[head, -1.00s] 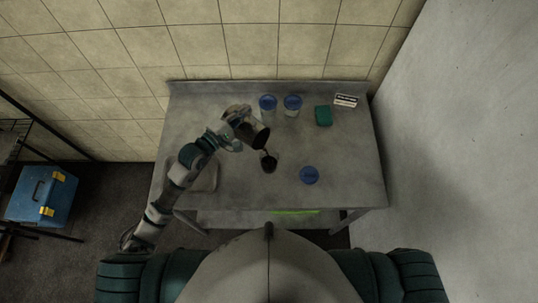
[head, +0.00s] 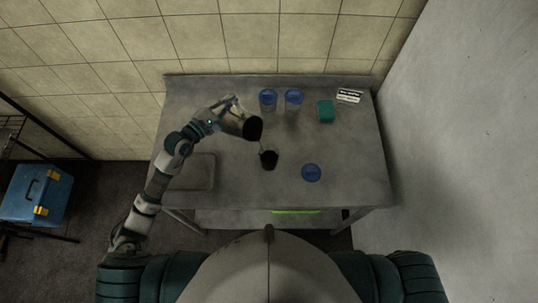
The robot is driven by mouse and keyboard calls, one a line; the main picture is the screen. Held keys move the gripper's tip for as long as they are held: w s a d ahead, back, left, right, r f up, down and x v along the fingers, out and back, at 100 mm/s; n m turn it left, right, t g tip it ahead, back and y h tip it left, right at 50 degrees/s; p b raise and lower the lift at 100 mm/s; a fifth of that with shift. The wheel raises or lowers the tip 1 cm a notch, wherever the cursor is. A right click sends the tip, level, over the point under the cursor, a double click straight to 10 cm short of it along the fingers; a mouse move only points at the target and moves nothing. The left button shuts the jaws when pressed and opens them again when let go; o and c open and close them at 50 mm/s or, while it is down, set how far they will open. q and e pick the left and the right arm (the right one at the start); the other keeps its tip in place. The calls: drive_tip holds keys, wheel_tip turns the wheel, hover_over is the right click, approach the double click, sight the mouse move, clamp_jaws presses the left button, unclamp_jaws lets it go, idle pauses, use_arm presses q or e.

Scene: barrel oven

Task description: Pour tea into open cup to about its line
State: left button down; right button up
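My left gripper (head: 226,106) is shut on a grey jug (head: 234,124) at the left middle of the table. The jug is tilted, its dark mouth facing right and down toward the open cup (head: 269,160). The open cup stands just below and right of the mouth, apart from it, and looks dark inside. A faint thin line shows between mouth and cup; I cannot tell if tea is flowing. The cup's line is too small to see. My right gripper is out of view.
Two blue-lidded cups (head: 268,100) (head: 293,101) stand at the back. A loose blue lid (head: 311,173) lies right of the open cup. A green block (head: 325,111) and a label card (head: 349,96) are back right. A flat tray (head: 195,172) lies left. The table's right side is clear.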

use_arm(q)
drive_tip(key=shift+w+a+r, duration=0.1)
drive_tip(key=shift+a+r, duration=0.05)
drive_tip(key=shift+w+a+f+n+b, duration=0.15)
drive_tip(key=shift+a+f+n+b, duration=0.2)
drive_tip(key=shift+f+n+b, duration=0.25)
drive_tip(key=shift+w, duration=0.15)
idle(0.8)
drive_tip(key=shift+f, duration=0.1)
idle(0.4)
